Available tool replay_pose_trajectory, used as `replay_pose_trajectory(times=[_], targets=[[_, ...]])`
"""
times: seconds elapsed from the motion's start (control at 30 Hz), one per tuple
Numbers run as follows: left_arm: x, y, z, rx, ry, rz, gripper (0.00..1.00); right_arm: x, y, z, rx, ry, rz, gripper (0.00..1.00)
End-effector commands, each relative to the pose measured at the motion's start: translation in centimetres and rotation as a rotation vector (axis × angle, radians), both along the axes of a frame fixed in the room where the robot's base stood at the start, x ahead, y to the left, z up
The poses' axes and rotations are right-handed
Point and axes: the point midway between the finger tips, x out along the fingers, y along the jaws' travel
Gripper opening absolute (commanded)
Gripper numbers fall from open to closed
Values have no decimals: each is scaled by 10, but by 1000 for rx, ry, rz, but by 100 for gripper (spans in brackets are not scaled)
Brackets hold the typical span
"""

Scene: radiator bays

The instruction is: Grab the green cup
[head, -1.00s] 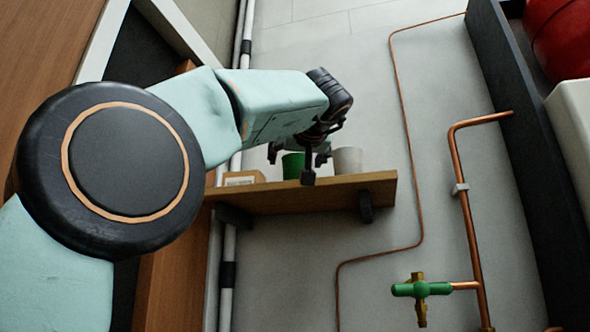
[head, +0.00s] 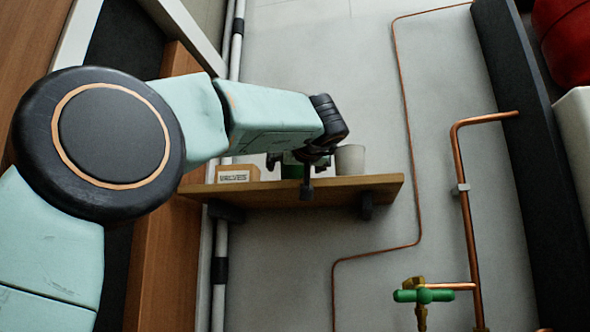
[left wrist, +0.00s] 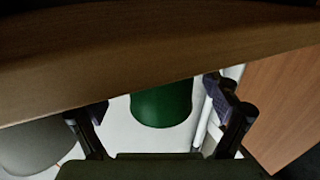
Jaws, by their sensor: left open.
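The green cup (head: 291,170) stands on the wooden wall shelf (head: 350,186), mostly hidden behind my left gripper in the head view. In the left wrist view the green cup (left wrist: 162,106) shows between the two fingers. My left gripper (head: 289,176) is open and empty at the shelf, with one finger overlapping the shelf's front edge in the picture. Its fingers also show apart in the left wrist view (left wrist: 160,120). I cannot tell whether a finger touches the cup. My right gripper is not in view.
A pale grey cup (head: 350,159) stands close to the right of the gripper. A small labelled box (head: 237,173) sits on the shelf's left part. White pipes (head: 221,265), copper pipes (head: 465,220) and a green-handled valve (head: 423,296) are on the wall.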

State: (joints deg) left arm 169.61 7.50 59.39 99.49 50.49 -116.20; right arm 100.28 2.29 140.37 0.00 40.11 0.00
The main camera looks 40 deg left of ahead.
Motion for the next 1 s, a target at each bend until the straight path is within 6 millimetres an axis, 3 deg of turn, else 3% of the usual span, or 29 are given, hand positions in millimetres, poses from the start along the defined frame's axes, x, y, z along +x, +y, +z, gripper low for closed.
replay_pose_trajectory(times=[0.07,0.67,1.0], targets=[[0,0,-1,-1,1,-1,88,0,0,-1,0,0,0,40],[0,2,0,-1,1,-3,37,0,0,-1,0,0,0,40],[0,2,7,0,0,-2,36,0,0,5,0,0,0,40]])
